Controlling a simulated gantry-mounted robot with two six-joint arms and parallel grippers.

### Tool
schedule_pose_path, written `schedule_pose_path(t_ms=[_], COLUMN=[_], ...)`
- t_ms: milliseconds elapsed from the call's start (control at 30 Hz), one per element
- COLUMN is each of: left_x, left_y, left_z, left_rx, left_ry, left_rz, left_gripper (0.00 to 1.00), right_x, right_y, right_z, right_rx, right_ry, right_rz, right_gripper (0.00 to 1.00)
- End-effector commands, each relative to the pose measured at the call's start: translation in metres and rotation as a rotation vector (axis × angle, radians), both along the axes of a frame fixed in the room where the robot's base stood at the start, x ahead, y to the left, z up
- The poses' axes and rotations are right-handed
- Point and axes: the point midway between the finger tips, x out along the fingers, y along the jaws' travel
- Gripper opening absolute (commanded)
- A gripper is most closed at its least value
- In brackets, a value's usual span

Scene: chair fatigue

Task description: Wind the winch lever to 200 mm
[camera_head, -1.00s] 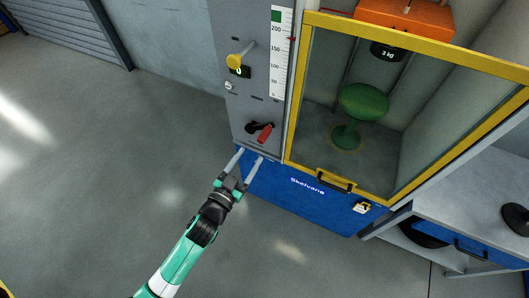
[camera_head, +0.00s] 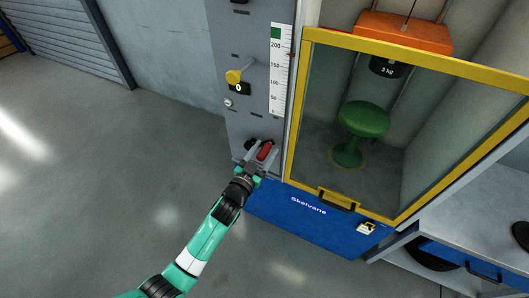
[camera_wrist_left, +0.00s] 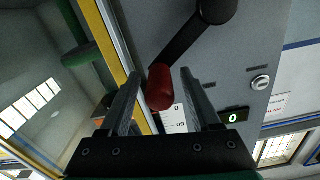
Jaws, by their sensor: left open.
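The winch lever is a black crank with a red handle (camera_head: 265,150) low on the grey panel (camera_head: 245,118). In the left wrist view the black crank arm (camera_wrist_left: 190,38) runs down to the red handle (camera_wrist_left: 160,88). My left gripper (camera_head: 256,157) is open at the handle. In the wrist view the handle is between its two fingers, closer to the left one. A white scale (camera_head: 277,75) marked up to 200 is above the lever, with a small red mark by its upper right edge. My right gripper is out of view.
A yellow knob (camera_head: 233,77), a green display (camera_head: 239,88) reading 0 and a key lock (camera_head: 228,102) are above the lever. A yellow-framed door (camera_head: 292,110) is right of the panel, with a green stool (camera_head: 364,120) and a 3 kg weight (camera_head: 387,68) behind it.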

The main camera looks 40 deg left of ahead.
Motion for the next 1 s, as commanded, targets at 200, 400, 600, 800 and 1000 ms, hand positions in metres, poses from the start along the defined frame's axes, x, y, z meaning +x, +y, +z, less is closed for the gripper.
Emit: schedule_pose_path(t_ms=[200, 400, 600, 800, 1000], left_x=[0.0011, 0.0008, 0.0007, 0.0007, 0.0007], left_y=[0.0005, 0.0003, 0.0003, 0.0002, 0.0002], left_z=[0.0006, 0.0005, 0.0004, 0.0002, 0.0002], left_rx=[0.0, 0.0, 0.0, 0.0, 0.0], left_ry=[0.0, 0.0, 0.0, 0.0, 0.0], left_rz=[0.0, 0.0, 0.0, 0.0, 0.0], left_gripper=[0.64, 0.31, 0.0, 0.0, 0.0], right_x=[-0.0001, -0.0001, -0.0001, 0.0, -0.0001], right_y=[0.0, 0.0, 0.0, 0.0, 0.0], right_z=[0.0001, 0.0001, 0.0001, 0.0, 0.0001], right_rx=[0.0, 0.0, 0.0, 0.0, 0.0], right_ry=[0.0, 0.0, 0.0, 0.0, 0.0], right_rz=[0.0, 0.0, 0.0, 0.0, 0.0], right_gripper=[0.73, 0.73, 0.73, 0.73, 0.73])
